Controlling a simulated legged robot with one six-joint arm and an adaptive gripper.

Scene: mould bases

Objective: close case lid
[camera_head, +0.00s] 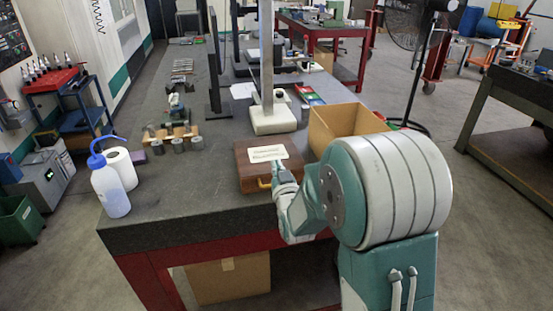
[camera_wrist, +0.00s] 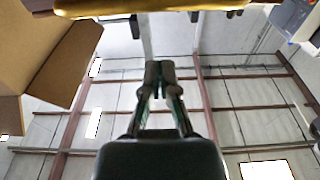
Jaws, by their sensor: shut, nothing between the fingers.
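A brown wooden case (camera_head: 244,172) lies near the front edge of the grey bench in the head view. Its lid, with a white label (camera_head: 268,154), lies flat and looks shut; a small gap cannot be ruled out. A brass handle (camera_head: 264,184) is on the case's front. My gripper (camera_head: 279,170) is at the right part of the case front, beside the handle, and hides part of that front. Whether it touches the case cannot be told. In the wrist view my gripper (camera_wrist: 160,72) points up with its fingers together and empty, below a gold bar (camera_wrist: 150,9) that looks like the handle.
An open cardboard box (camera_head: 345,119) stands right of the case. A white stand base (camera_head: 273,120) is behind it. A wash bottle (camera_head: 110,190) and paper roll (camera_head: 121,167) stand at the left front. The bench left of the case is clear.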

